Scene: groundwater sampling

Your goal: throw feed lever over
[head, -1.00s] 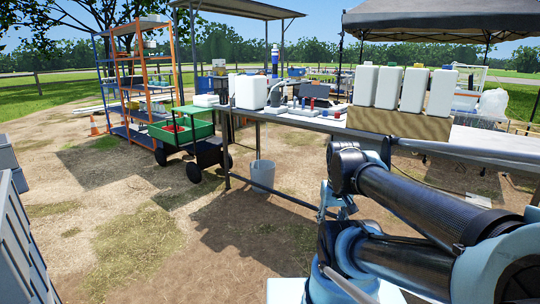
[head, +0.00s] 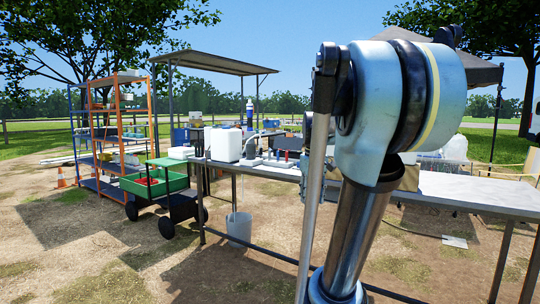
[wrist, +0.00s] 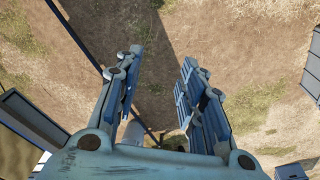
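I cannot make out a feed lever in either view. The worktable (head: 470,190) holds a white canister (head: 226,145), a grey bent-pipe fitting (head: 252,148) and small red and blue items too small to tell apart. My arm stands upright in front of the table's middle and hides part of it in the head view. My gripper (wrist: 161,58) shows in the wrist view with its two fingers apart and nothing between them. It hangs over bare ground. I cannot pick it out in the head view.
A green cart (head: 155,180) stands left of the table, with an orange and blue shelf rack (head: 118,140) behind it. A grey bucket (head: 239,228) sits under the table. A canopy stands behind at right. The ground at front left is clear.

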